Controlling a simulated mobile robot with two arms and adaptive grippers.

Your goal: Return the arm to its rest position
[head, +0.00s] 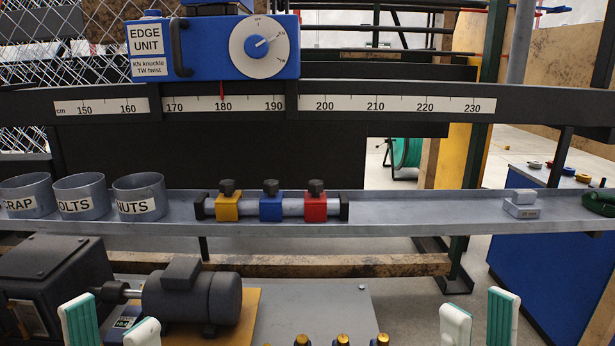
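My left gripper (110,326) shows at the bottom left, its two white and teal fingers apart with nothing seen between them but the base of the machine behind. My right gripper (479,322) shows at the bottom right, fingers also apart and empty over grey floor. Both are low in the picture, in front of and below the grey shelf (420,214). Only the finger ends are in view; the rest of both arms is out of the picture.
The shelf bears cups marked SCRAP (28,197), BOLTS (82,197) and NUTS (140,198), and a bar with yellow, blue and red clamps (270,207). A motor (190,295) stands near my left gripper. Several brass-topped parts (342,340) show between the grippers. A blue EDGE UNIT (215,48) sits above a scale rail.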

